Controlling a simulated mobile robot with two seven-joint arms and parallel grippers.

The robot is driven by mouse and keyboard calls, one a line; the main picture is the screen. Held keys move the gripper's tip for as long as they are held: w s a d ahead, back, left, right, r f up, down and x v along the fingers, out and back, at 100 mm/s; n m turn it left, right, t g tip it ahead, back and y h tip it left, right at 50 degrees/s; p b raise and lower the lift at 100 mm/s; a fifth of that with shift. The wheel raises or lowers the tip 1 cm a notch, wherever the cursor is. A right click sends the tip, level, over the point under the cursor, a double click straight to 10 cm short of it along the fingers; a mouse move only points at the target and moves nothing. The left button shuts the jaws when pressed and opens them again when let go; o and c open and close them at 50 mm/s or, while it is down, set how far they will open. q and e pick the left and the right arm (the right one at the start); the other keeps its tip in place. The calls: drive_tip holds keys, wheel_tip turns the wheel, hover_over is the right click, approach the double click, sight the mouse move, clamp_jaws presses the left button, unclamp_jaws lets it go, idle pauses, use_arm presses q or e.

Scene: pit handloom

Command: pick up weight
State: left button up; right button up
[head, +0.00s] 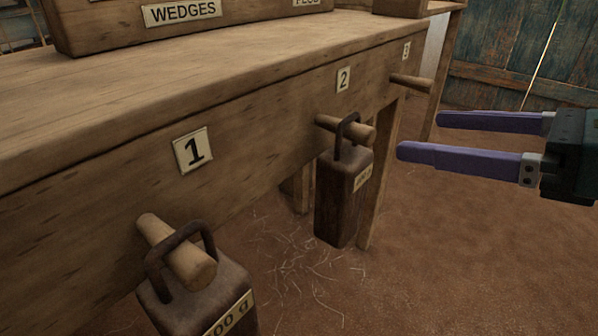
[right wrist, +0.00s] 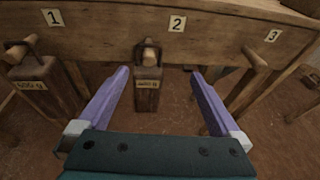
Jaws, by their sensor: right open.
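A dark weight (head: 340,200) hangs by its metal loop handle on the wooden peg under label 2; it also shows in the right wrist view (right wrist: 147,95), between my fingers in the picture. A second weight (head: 200,295) with a partly cut-off label hangs on the peg under label 1; in the right wrist view (right wrist: 40,88) it is at the left. My right gripper (head: 420,135) is open and empty, to the right of the label 2 weight and apart from it. My left gripper is not in view.
The wooden bench (head: 120,130) carries the pegs along its front. The peg under label 3 (head: 411,82) is bare. A box labelled WEDGES (head: 110,30) stands on top. Bench legs stand behind the weights.

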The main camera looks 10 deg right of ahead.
drive_tip(key=g+b, duration=0.2)
approach(364, 171)
drive_tip(key=w+a+f, duration=0.1)
drive_tip(key=w+f, duration=0.1)
drive_tip(key=w, duration=0.1)
drive_tip(key=w+a, duration=0.1)
drive_tip(key=w+a+f, duration=0.1)
drive_tip(key=a, duration=0.1)
drive_tip(key=shift+f+n+y+b, duration=0.3)
drive_tip(key=shift+f+n+b, duration=0.05)
drive_tip(key=shift+n+b, duration=0.05)
drive_tip(key=shift+w+a+f+b, duration=0.25)
drive_tip(key=shift+w+b, duration=0.1)
drive_tip(key=shift+w, duration=0.2)
drive_tip(key=b+x, duration=0.2)
drive_tip(key=x, duration=0.1)
drive_tip(key=shift+w+a, duration=0.55)
drive_tip(key=shift+w, duration=0.05)
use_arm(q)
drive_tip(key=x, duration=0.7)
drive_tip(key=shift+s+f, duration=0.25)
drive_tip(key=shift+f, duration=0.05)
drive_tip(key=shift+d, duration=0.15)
use_arm(e)
drive_tip(key=shift+d, duration=0.1)
